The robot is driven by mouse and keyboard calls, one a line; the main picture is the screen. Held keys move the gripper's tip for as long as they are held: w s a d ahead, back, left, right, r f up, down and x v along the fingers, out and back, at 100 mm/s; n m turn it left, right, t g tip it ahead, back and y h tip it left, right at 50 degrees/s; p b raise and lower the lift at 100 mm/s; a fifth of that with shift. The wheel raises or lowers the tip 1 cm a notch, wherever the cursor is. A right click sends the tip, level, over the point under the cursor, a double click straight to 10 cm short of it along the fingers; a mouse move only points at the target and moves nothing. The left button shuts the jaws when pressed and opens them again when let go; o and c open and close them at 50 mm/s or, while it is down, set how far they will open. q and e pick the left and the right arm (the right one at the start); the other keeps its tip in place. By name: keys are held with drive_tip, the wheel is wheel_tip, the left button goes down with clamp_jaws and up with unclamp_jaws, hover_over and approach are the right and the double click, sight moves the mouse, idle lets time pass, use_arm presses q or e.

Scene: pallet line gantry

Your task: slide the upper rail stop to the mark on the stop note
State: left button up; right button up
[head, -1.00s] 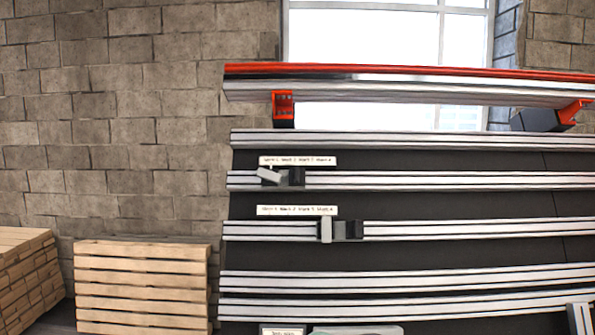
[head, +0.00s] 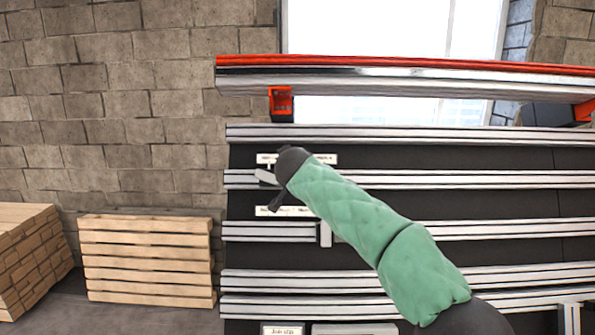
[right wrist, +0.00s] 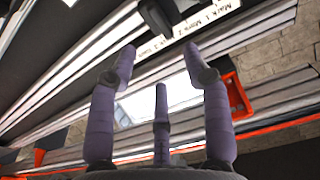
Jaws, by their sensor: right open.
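The upper rail stop (head: 265,176) is on the upper labelled rail. In the head view its light grey lever shows, while its dark block is hidden behind my right gripper (head: 281,186). In the right wrist view a dark block (right wrist: 155,18) sits at the top, beside the white mark strip (right wrist: 205,20), beyond my open fingers (right wrist: 161,58). The fingers look empty and apart from the block. The upper mark strip (head: 325,159) is partly covered by the gripper. A small note (head: 282,329) shows at the bottom edge; its text is too small to read. My left gripper is not in view.
The lower rail stop (head: 325,234) is partly hidden behind my green-sleeved right arm. The lower mark strip (head: 265,211) is partly covered. A red-topped beam (head: 400,75) spans above the rails. Wooden pallets (head: 150,260) stand at the left, before a block wall.

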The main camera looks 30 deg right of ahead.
drive_tip(key=shift+p+x, duration=1.95)
drive_tip(key=shift+x, duration=3)
drive_tip(key=shift+f, duration=0.1)
drive_tip(key=shift+c, duration=0.3)
drive_tip(key=shift+s, duration=0.1)
clamp_jaws()
